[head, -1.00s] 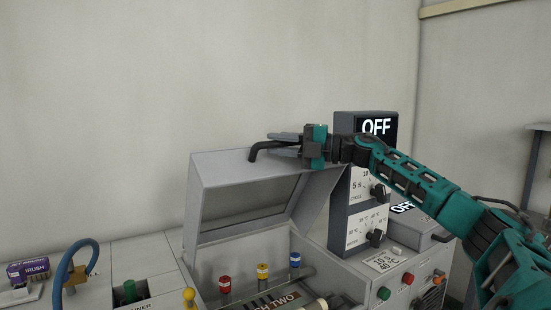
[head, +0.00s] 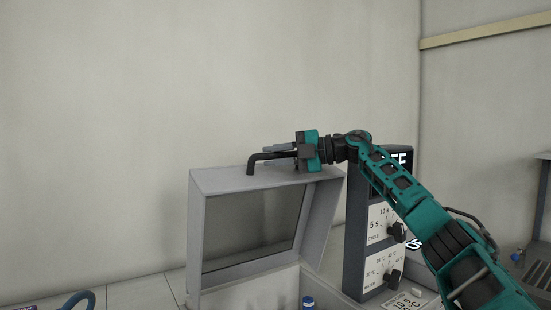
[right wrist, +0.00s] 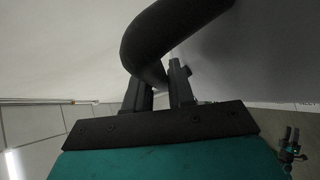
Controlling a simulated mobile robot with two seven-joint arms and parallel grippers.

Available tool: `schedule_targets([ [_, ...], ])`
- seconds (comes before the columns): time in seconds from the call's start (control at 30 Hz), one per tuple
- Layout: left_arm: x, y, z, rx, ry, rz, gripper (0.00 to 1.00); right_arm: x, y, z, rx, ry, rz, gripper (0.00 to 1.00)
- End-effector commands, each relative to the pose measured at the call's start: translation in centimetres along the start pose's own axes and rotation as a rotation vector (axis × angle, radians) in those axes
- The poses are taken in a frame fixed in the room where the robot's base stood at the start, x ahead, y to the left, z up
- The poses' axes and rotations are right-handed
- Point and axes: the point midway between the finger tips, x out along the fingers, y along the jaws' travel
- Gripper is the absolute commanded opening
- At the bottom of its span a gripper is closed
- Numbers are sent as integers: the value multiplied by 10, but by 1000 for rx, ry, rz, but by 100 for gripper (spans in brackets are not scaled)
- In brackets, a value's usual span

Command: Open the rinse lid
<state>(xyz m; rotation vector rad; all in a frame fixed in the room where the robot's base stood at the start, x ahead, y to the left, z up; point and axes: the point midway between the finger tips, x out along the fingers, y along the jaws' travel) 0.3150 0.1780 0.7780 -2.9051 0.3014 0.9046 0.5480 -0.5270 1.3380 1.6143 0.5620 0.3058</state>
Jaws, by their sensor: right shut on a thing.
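The rinse lid (head: 265,181) is a grey hooded lid with a dark window, and it stands raised on its grey housing in the head view. A black bar handle (head: 251,167) is on its upper face. My right gripper (head: 275,153) is at the handle, with its fingers pointing left along it, and is shut on it. In the right wrist view the dark curved handle (right wrist: 155,45) passes at the fingertips of the gripper (right wrist: 162,80).
A dark control column (head: 376,240) with dials and a display stands right of the lid, partly behind my right arm. A blue-capped item (head: 308,302) shows inside the opening below the lid. The wall behind is bare.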

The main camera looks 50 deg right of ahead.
Motion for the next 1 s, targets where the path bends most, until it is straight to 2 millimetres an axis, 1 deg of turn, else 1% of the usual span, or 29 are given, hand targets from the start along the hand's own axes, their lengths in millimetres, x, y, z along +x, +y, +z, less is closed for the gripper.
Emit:
schedule_targets([
  [0.33, 0, 0, 0, 0, -1, 1, 43, 1, -1, 0, 2, 3, -3, 0],
  [0.37, 0, 1, 0, 0, -1, 1, 43, 1, -1, 0, 2, 3, -3, 24],
  [0.57, 0, 1, 0, 0, -1, 1, 43, 1, -1, 0, 1, 2, -3, 43],
  [1.0, 0, 1, 0, 0, 0, 2, 43, -2, 0, -1, 0, 2, -2, 43],
])
